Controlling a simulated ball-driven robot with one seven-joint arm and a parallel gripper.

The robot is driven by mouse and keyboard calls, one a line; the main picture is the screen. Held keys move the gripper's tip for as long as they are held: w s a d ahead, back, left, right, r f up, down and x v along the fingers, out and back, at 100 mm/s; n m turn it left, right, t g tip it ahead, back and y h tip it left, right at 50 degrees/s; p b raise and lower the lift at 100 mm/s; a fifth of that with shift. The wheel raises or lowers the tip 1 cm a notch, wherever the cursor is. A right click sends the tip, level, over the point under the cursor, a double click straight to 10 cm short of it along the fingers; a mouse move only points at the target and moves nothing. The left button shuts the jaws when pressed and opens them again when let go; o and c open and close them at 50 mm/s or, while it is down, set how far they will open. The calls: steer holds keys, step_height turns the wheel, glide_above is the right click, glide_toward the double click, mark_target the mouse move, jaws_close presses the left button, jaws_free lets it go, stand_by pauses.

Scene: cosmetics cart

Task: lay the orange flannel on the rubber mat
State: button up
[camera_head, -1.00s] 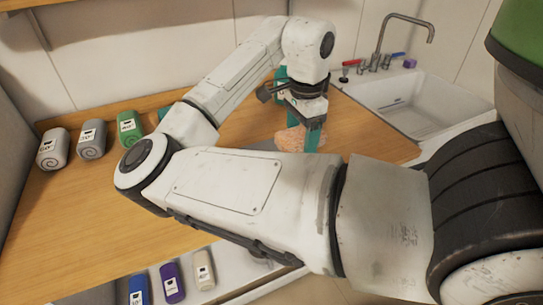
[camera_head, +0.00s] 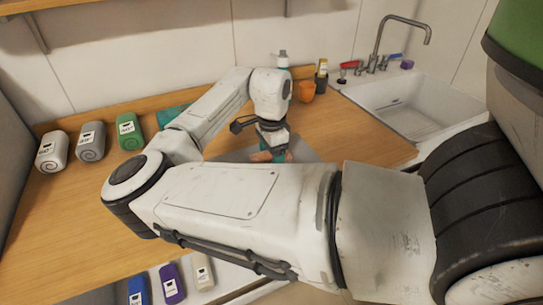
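The orange flannel (camera_head: 262,156) shows as a small orange patch under my gripper (camera_head: 272,152), between and beside the teal fingers. My arm hides most of it. The grey rubber mat (camera_head: 311,156) lies on the wooden counter, and the flannel and gripper are over it. I cannot tell whether the flannel touches the mat. The gripper points down, and its fingers are partly hidden by my arm, but the flannel appears held at the fingertips.
An orange cup (camera_head: 306,92) and bottles (camera_head: 321,75) stand at the back. A white sink (camera_head: 405,105) is at the right. Bare counter (camera_head: 365,135) lies right of the mat.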

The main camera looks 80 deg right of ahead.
steer(key=shift+f, duration=0.1)
steer(key=o, duration=0.9)
steer(key=shift+o, duration=0.2)
step_height(320, 180, up, 12)
steer(key=shift+r, duration=0.2)
stand_by(0.4)
